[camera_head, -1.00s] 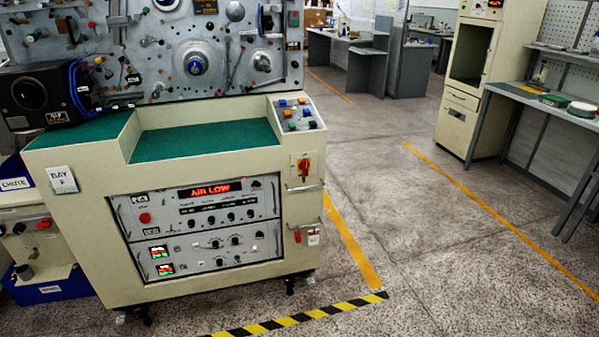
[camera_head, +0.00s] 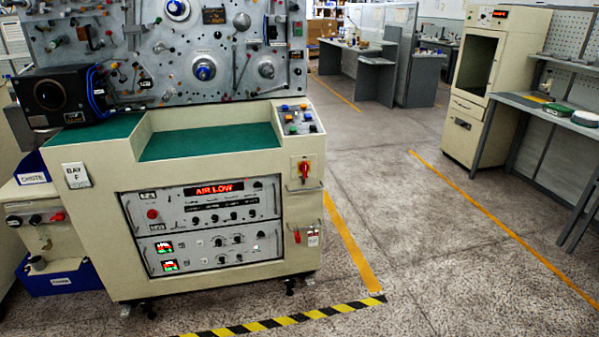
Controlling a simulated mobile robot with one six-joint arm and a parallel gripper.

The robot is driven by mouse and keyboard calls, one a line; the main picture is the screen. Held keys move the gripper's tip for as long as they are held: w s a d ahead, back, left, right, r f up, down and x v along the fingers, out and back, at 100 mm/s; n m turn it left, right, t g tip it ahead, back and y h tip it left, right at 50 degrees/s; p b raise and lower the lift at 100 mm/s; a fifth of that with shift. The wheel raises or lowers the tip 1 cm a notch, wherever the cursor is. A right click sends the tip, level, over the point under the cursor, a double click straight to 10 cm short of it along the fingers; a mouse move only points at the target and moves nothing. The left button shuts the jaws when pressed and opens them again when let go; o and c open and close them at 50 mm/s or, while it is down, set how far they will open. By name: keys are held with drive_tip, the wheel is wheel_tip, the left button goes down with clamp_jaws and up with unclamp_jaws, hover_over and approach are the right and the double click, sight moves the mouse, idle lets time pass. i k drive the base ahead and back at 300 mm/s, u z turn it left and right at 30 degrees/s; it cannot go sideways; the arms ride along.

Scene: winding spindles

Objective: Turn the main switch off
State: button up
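A lit red display reading "AIR LOW" (camera_head: 220,188) shows on the front panel. My gripper is not in view.
A button box (camera_head: 297,118) sits above the switch. Yellow-black tape (camera_head: 290,319) and a yellow line (camera_head: 350,240) mark the floor. Open floor lies to the right, before a cream cabinet (camera_head: 490,90) and grey bench (camera_head: 560,115). A blue bin (camera_head: 60,280) stands left.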

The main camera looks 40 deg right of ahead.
sight(304, 167)
drive_tip(key=z, duration=0.15)
drive_tip(key=i, duration=0.9)
drive_tip(key=u, duration=0.1)
